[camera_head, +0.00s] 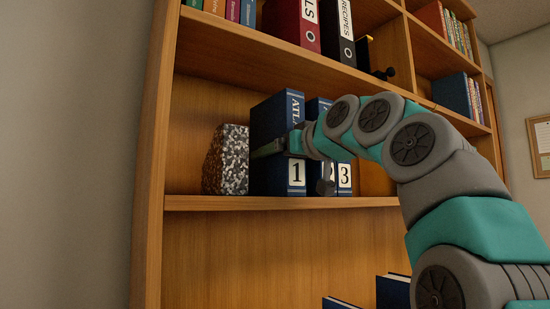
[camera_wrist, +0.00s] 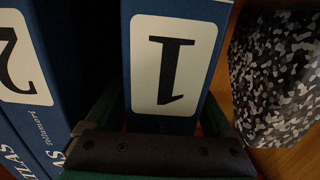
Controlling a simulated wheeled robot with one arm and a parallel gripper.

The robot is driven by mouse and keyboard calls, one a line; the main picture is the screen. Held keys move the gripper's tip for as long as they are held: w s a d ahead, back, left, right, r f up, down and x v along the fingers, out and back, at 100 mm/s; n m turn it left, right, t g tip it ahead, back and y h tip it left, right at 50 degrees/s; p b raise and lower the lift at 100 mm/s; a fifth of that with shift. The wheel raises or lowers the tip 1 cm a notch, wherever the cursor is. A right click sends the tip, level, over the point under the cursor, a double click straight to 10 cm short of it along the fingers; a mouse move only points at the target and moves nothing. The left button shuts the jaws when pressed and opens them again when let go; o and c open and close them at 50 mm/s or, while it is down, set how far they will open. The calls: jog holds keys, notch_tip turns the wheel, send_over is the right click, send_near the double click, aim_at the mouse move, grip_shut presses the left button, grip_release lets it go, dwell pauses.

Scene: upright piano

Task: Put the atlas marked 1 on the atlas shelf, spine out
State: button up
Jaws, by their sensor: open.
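The blue atlas marked 1 (camera_head: 270,122) stands upright on the shelf board (camera_head: 225,203), its labelled spine facing out. My gripper (camera_head: 283,148) is at its spine, with a finger across its left side. In the wrist view the atlas marked 1 (camera_wrist: 172,85) appears upside down between the two spread fingers of my gripper (camera_wrist: 160,115). I cannot tell whether the fingers touch it. The atlas marked 2 (camera_wrist: 22,65) stands beside it across a dark gap. The atlas marked 3 (camera_head: 344,178) is to the right, partly hidden by my arm.
A speckled stone block (camera_head: 227,160) stands just left of the atlas marked 1. The bookcase's left side panel (camera_head: 151,170) is further left. Red and black binders (camera_head: 298,25) stand on the shelf above. Blue books (camera_head: 394,290) show below. My arm covers the shelf's right part.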

jog(key=b+v, duration=0.1)
jog(key=v, duration=1)
jog(key=shift+s+b, duration=0.15)
jog(key=shift+b, duration=0.15)
